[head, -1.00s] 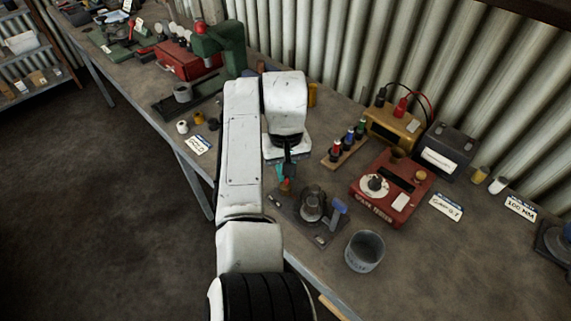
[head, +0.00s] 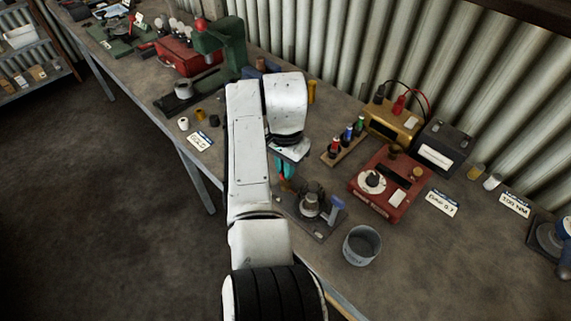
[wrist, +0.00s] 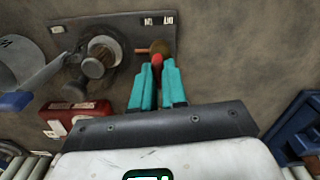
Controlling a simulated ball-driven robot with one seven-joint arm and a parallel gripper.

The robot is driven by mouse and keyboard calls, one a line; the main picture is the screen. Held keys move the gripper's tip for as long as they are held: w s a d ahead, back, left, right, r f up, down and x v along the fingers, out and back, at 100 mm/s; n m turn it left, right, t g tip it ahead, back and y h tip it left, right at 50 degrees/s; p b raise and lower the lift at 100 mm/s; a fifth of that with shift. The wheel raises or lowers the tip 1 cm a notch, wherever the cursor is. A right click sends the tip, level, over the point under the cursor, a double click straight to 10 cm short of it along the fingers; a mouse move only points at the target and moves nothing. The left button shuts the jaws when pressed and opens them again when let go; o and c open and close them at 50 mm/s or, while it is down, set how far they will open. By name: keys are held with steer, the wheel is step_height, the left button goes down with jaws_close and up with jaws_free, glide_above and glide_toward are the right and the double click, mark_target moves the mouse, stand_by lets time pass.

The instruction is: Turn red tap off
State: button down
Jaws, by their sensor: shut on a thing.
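The red tap lever (wrist: 157,61) sits on a brass body (wrist: 159,47) at the edge of a dark base plate (wrist: 130,18). In the head view its red part (head: 284,184) shows small, just below my fingers. My gripper (wrist: 157,68) has teal fingers closed around the red lever from both sides. In the head view my gripper (head: 287,171) is at the left end of the plate, partly hidden by my white arm. The far end of the lever is hidden between the fingers.
A grey tin (head: 362,246) is in front right. A red tester (head: 393,184) and a rack of bottles (head: 345,145) stand behind.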

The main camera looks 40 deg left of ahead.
steer(key=shift+r+m, duration=0.1)
steer(key=shift+m, duration=0.8)
steer(key=c, duration=1.2)
jaws_free()
steer(key=shift+o, duration=0.2)
step_height(320, 180, up, 11)
steer(key=b, duration=0.1)
steer(key=shift+b, duration=0.35)
steer(key=shift+f, duration=0.2)
